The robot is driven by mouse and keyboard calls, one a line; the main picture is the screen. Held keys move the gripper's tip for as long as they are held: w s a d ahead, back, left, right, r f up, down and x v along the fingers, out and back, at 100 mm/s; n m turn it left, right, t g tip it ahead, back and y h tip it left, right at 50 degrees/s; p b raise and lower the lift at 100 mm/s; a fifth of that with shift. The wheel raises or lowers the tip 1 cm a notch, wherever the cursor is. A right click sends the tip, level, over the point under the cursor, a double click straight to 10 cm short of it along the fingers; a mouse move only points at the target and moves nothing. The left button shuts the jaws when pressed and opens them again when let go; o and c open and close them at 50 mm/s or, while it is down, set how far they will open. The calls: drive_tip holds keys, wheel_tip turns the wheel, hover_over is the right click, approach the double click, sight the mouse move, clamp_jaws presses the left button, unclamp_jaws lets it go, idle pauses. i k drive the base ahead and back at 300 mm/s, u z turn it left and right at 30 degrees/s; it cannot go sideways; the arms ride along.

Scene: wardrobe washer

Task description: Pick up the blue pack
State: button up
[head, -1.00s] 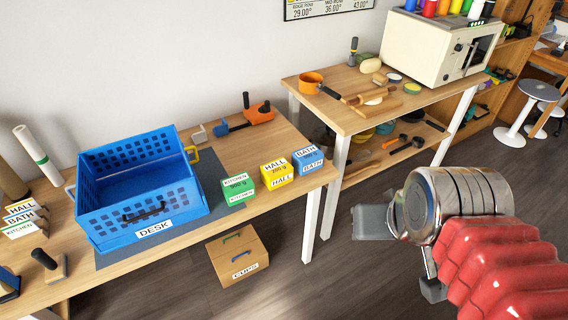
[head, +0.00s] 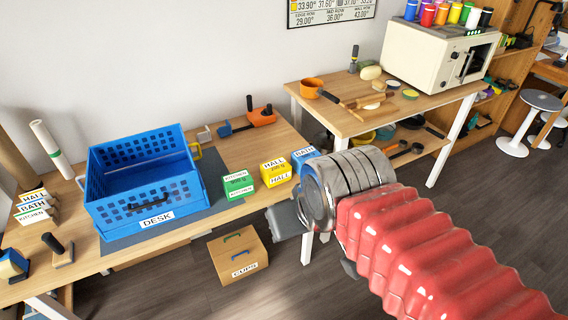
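The blue pack (head: 303,156), labelled BATH, sits at the right end of the row of packs on the wooden table, near its right edge. Its lower right part is hidden behind my arm's metal wrist. My gripper (head: 287,222) shows only in part, as a grey piece below and left of the wrist, beside the table's front right corner. It looks close to the blue pack in the picture, but I cannot tell the depth. Its fingers are not clear, so I cannot tell whether it is open or shut.
A yellow HALL pack (head: 276,173) stands directly left of the blue pack, and a green KITCHEN pack (head: 239,185) is further left. A blue DESK crate (head: 143,190) stands on a dark mat. A cardboard CUPS box (head: 238,256) is on the floor. A second table (head: 350,118) stands behind right.

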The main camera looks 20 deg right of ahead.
sight(298, 157)
drive_tip(key=u, duration=0.1)
drive_tip(key=i, duration=1)
drive_tip(key=u, duration=0.1)
